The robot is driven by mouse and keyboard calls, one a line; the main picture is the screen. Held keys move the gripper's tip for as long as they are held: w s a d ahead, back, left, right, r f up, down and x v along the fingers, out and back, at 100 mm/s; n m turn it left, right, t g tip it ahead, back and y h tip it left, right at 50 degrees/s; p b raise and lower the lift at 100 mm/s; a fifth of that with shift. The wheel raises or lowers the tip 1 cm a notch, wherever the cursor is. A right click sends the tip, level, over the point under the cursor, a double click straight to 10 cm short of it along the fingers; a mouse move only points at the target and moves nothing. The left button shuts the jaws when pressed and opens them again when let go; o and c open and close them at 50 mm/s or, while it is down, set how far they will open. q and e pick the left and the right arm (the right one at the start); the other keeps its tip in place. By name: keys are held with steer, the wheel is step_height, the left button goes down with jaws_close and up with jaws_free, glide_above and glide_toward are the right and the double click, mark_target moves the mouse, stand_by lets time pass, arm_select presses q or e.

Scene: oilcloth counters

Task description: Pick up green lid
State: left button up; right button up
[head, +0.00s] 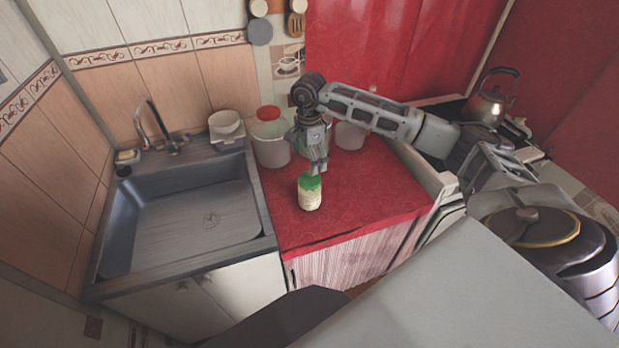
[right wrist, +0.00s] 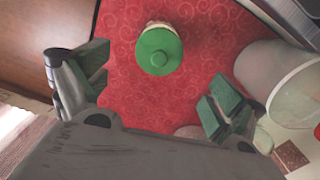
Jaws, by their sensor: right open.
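The green lid (head: 310,181) sits on top of a small pale jar (head: 309,199) on the red oilcloth counter (head: 360,190). In the right wrist view the round green lid (right wrist: 158,50) shows from above, beyond and between the fingers. My right gripper (head: 318,168) points down just above the lid in the head view. It also shows in the right wrist view (right wrist: 150,90), with its two fingers wide apart and nothing between the pads. My left gripper is not in view.
A grey sink (head: 190,215) is to the left. A kettle (head: 491,100) stands at the back right. The counter's front right is clear.

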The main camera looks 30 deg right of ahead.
mark_target(309, 174)
steer(key=shift+f, duration=1.4)
steer(key=shift+s+a+f+p, duration=0.1)
steer(key=shift+f+p, duration=0.7)
steer(key=shift+f, duration=1.8)
steer(key=c, duration=0.9)
